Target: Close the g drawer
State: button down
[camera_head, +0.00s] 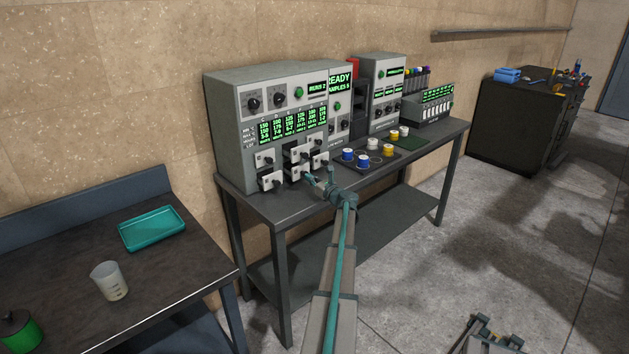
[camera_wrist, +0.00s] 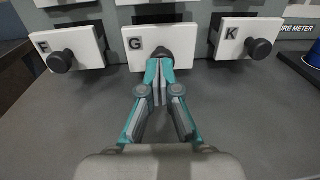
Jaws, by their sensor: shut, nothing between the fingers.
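The G drawer (camera_wrist: 140,45) is a white-fronted drawer with a black knob, in the middle of the wrist view. Its front carries the letter G and stands out from the grey cabinet (camera_head: 238,125). My gripper (camera_wrist: 159,65) is shut and empty, with its fingertips at the knob of the G drawer; whether they touch it I cannot tell. In the head view my gripper (camera_head: 311,179) is in front of the lower drawers, and the G drawer is small and partly hidden there.
The F drawer (camera_wrist: 80,45) and the K drawer (camera_wrist: 240,38) flank the G drawer, both with black knobs. Blue, white and yellow spools stand on a dark tray (camera_head: 352,165) to the right. The bench top (camera_wrist: 50,125) below the drawers is clear.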

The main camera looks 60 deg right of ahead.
aim_at(300, 178)
dwell(0.3)
jog(key=b+x, duration=0.1)
jog(key=x, duration=0.5)
jog(key=shift+w+f+b, duration=0.15)
jog(key=shift+w+b, duration=0.2)
jog(key=shift+b, duration=0.05)
jog(key=shift+w+d+r, duration=0.1)
jog(key=shift+r, duration=0.1)
